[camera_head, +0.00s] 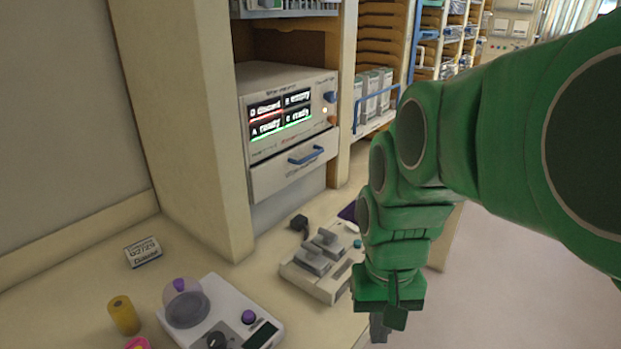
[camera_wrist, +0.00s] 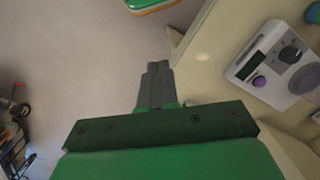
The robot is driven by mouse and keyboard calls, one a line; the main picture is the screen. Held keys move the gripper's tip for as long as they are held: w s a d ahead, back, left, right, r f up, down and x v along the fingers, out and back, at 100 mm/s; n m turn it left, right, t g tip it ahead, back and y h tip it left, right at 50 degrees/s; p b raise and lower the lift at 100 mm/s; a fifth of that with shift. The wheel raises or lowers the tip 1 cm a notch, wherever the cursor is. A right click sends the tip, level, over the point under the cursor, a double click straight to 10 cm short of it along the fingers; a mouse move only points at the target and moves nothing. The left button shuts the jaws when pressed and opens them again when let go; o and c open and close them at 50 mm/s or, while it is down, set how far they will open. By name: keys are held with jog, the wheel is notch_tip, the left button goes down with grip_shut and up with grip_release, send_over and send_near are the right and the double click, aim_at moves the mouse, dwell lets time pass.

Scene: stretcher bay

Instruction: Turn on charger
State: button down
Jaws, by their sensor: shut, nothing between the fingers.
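A beige unit that looks like the charger (camera_head: 330,287) sits on the counter near its right edge in the head view. Two grey blocks (camera_head: 318,252) sit in its top, and a small teal knob or button (camera_head: 357,243) shows at its far right end. My green arm hides part of its right side. My gripper (camera_head: 380,328) hangs to the right of the unit, near the counter edge, apart from it. In the wrist view the grey fingers (camera_wrist: 157,75) are together and empty, pointing over the floor by the counter edge. The charger is not clearly visible there.
A white device (camera_head: 225,312) with a domed lid, knobs and dark display stands in front; it also shows in the wrist view (camera_wrist: 275,65). A cabinet unit with lit displays (camera_head: 288,120) stands behind. Floor at right is open.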

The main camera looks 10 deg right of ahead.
jog(key=w+d+r+m+t+y, duration=0.1)
jog(key=w+r+m, duration=0.1)
jog(key=w, duration=1)
jog(key=w+d+r+m+t, duration=0.1)
jog(key=w+r+m, duration=0.1)
jog(key=w, duration=1)
jog(key=m+t, duration=0.1)
jog(key=m, duration=0.3)
send_over(349, 223)
jog(key=s+d, duration=0.3)
jog(key=shift+w+a+f, duration=0.1)
jog(key=shift+a+f, duration=0.05)
jog(key=shift+f, duration=0.55)
jog(key=shift+w+a+f, duration=0.1)
jog(key=shift+f, duration=0.55)
jog(key=shift+f, duration=0.1)
jog(key=f, duration=0.4)
jog(key=w+a+f, duration=0.1)
jog(key=f, duration=0.4)
jog(key=w+a+f, duration=0.1)
jog(key=f, duration=0.3)
jog(key=shift+f, duration=0.25)
